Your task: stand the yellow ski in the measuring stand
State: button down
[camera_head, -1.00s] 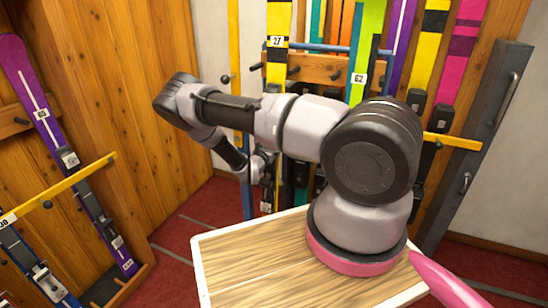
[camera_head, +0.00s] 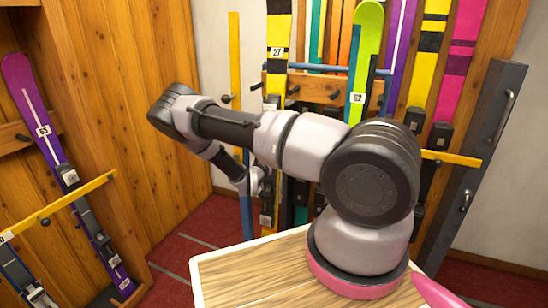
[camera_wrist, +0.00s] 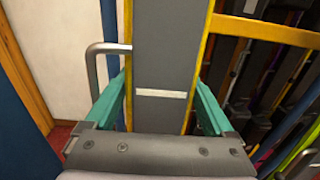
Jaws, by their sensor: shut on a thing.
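The yellow ski (camera_head: 278,33) with black bands and label 27 stands nearly upright in the head view, behind my arm. My gripper (camera_head: 257,182) is at its lower part, partly hidden by my arm. In the wrist view the teal fingers of my gripper (camera_wrist: 160,100) are shut on both sides of a dark grey section with a white band, seemingly part of this ski. A narrow yellow upright (camera_head: 235,75) above a blue post (camera_head: 246,215) stands just left of the ski; I cannot tell whether this is the measuring stand. The ski's lower end is hidden.
A wall rack holds several skis, including a green one (camera_head: 366,35) and a yellow and black one (camera_head: 430,60). A yellow rail (camera_head: 452,159) and a grey panel with handles (camera_head: 478,165) are at right. A purple ski (camera_head: 40,110) leans at left. Red floor (camera_head: 180,225) is clear.

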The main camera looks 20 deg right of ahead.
jog(key=shift+r, duration=0.1)
jog(key=v, duration=2.4)
jog(key=shift+w+r, duration=0.15)
dwell(0.4)
